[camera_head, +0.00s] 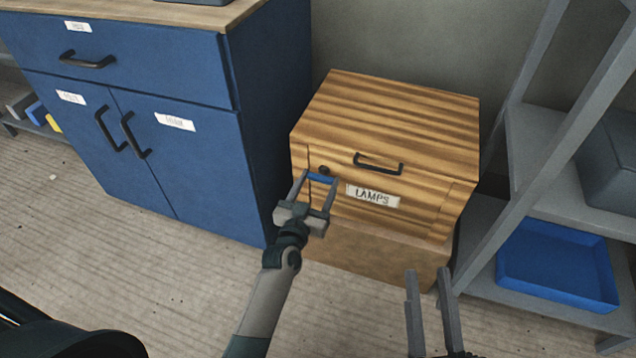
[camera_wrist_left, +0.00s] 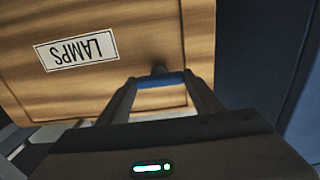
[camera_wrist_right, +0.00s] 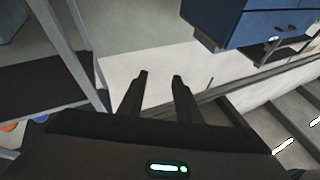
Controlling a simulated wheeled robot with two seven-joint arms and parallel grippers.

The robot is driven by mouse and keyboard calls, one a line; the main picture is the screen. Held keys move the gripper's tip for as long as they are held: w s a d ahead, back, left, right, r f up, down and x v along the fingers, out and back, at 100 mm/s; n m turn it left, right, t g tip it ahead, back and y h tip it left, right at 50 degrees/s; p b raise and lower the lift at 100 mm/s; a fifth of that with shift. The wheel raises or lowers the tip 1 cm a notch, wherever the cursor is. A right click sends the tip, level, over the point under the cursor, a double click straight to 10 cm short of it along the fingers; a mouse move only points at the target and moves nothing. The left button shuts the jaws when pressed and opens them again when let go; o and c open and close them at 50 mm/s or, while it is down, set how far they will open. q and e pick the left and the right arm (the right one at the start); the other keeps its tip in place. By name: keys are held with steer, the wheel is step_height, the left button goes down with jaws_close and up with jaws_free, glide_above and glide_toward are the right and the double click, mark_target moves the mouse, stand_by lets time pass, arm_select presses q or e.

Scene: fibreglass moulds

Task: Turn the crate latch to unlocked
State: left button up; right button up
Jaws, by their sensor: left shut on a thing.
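The wooden crate (camera_head: 400,120) has a dark handle (camera_head: 379,164) and a LAMPS label (camera_head: 373,195) on its front. Its latch, a blue bar (camera_head: 321,178) on a dark pivot (camera_head: 323,170), is at the left of the front. The bar lies roughly level. My left gripper (camera_head: 319,182) is shut on the latch bar, one finger at each end. In the left wrist view the blue latch bar (camera_wrist_left: 160,80) spans between the fingers, with the pivot behind it. My right gripper (camera_head: 428,272) is open and empty, in front of the crate at lower right.
The crate rests on a brown block (camera_head: 370,250). A blue cabinet (camera_head: 190,90) stands close on the left. A grey shelf rack with a blue tray (camera_head: 555,265) stands on the right. The floor in front of the cabinet is mostly clear.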

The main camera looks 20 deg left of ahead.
steer(key=shift+w+f, duration=0.1)
arm_select(q)
steer(key=shift+r+n+p, duration=0.1)
steer(key=shift+n+p, duration=0.25)
steer(key=shift+n, duration=0.05)
steer(key=n+p, duration=0.2)
steer(key=n, duration=0.1)
steer(key=n+p, duration=0.1)
steer(key=n, duration=0.6)
steer(key=shift+a+n+p, duration=0.1)
steer(key=shift+n+p, duration=0.2)
steer(key=shift+p, duration=0.1)
steer(key=n, duration=0.2)
steer(key=shift+n, duration=0.4)
steer(key=n, duration=0.2)
steer(key=shift+n, duration=0.9)
arm_select(e)
step_height(320, 180, down, 14)
steer(key=w+d+g+h, duration=0.1)
steer(key=d+g+h, duration=0.1)
steer(key=g, duration=0.7)
steer(key=shift+d+f+h, duration=0.15)
steer(key=shift+d+h, duration=0.2)
steer(key=shift+h, duration=0.25)
